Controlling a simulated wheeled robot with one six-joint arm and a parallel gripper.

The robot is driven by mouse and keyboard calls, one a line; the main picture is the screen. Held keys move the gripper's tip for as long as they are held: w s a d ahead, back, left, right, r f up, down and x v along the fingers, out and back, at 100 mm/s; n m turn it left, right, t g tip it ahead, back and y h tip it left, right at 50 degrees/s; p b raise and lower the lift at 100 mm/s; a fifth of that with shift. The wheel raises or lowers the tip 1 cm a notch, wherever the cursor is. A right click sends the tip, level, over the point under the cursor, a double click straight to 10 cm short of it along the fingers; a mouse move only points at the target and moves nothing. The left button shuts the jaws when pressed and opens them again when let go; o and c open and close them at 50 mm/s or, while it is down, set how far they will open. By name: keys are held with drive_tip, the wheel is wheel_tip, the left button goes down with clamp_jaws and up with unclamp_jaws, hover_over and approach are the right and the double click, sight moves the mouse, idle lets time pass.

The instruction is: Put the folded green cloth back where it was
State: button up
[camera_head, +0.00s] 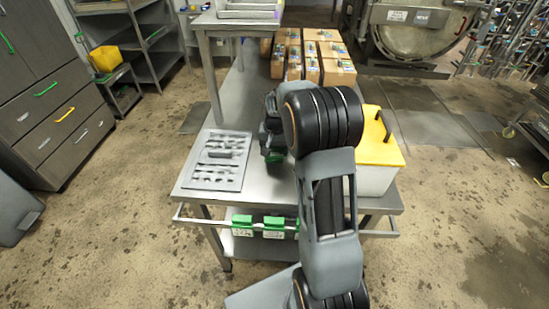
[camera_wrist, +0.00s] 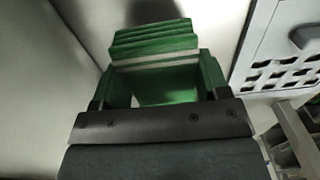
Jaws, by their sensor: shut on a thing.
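The folded green cloth (camera_wrist: 155,38) shows in the wrist view as a small stack of green layers at the fingertips. My gripper (camera_wrist: 160,68) is shut on it, with one finger at each side. In the head view my gripper (camera_head: 271,140) is over the steel table (camera_head: 212,198), between the grey tray and the yellow-lidded white box. A bit of green shows just below it there, but my arm hides most of this spot. I cannot tell whether the cloth touches the table.
The grey slotted tray (camera_head: 220,160) lies left of my gripper. The white box (camera_head: 376,178) with its yellow lid (camera_head: 383,145) stands close on the right. Several brown cartons (camera_head: 312,60) stand farther back.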

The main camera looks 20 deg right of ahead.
drive_tip(key=shift+f, duration=1.95)
drive_tip(key=shift+f, duration=0.15)
drive_tip(key=o, duration=0.8)
